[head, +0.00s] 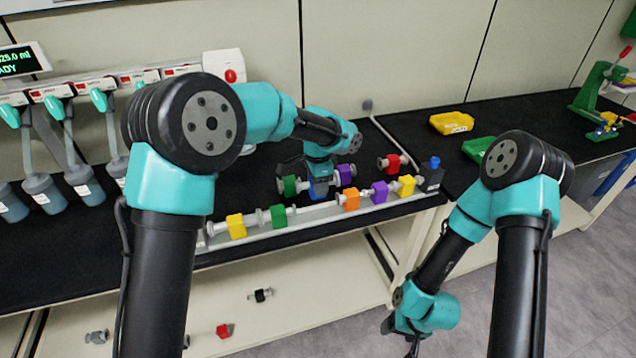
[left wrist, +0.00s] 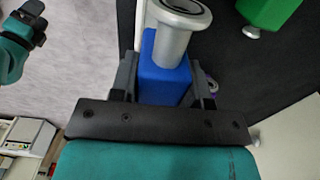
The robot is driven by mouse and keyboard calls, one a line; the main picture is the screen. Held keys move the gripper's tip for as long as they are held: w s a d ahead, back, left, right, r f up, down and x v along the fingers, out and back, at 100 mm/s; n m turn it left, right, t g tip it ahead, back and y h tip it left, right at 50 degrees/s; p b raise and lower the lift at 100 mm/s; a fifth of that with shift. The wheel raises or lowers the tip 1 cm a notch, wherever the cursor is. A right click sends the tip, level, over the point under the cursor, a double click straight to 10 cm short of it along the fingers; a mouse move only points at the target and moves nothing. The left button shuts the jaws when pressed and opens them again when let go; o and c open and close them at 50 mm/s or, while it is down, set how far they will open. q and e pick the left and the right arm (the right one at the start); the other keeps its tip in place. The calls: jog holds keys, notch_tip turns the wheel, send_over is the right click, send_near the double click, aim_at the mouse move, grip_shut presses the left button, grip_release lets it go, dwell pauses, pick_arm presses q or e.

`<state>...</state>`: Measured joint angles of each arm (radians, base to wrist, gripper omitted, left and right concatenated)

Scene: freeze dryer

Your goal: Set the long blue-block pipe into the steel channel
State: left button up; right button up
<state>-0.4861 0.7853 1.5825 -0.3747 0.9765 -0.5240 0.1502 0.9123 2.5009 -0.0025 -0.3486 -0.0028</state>
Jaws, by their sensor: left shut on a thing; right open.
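The blue-block pipe (head: 320,188) is in my left gripper (head: 319,181), which is shut on its blue block. In the left wrist view the blue block (left wrist: 163,78) sits between the two fingers (left wrist: 166,82), with a grey flanged end pointing away. The steel channel (head: 270,232) runs along the front of the bench, holding yellow, green, orange and purple block pipes. A gap shows between its green block (head: 278,216) and orange block (head: 351,199). The blue block is near this gap, seemingly just behind it; its height is unclear. My right gripper (head: 412,346) is low, off the bench, open, mostly hidden.
Loose pipes with a green block (head: 290,186), a purple block (head: 346,174) and a red block (head: 391,162) lie behind the channel. A dark end block (head: 432,180) with a blue knob stands at its right end. Yellow (head: 451,123) and green (head: 478,148) trays are farther right.

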pick_arm(q)
jog(key=shift+f, duration=4.2)
dwell(3.8)
